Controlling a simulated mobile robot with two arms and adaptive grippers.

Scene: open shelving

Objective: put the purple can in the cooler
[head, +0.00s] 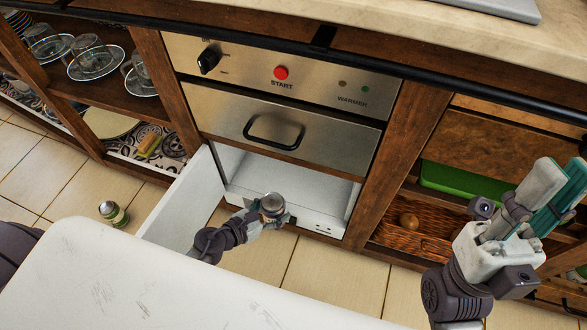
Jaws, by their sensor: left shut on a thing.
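A can with a grey metal top (272,203) is held upright in my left gripper (273,216), which is shut around its sides. Its label is mostly hidden, so I cannot clearly see purple on it. The cooler (300,178) is the white compartment low in the cabinet, with its white door (190,199) swung open to the left. The can is at the front of the cooler's opening; I cannot tell whether it is past the edge. My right gripper (558,185) is raised at the right, apart from the can, with no object visible in it.
A steel drawer (290,128) and the warmer panel (300,82) are above the cooler. A small green-labelled jar (113,214) stands on the tiled floor at left. A wicker basket (415,232) and green tray (460,182) sit on right shelves. The cooler's visible interior is empty.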

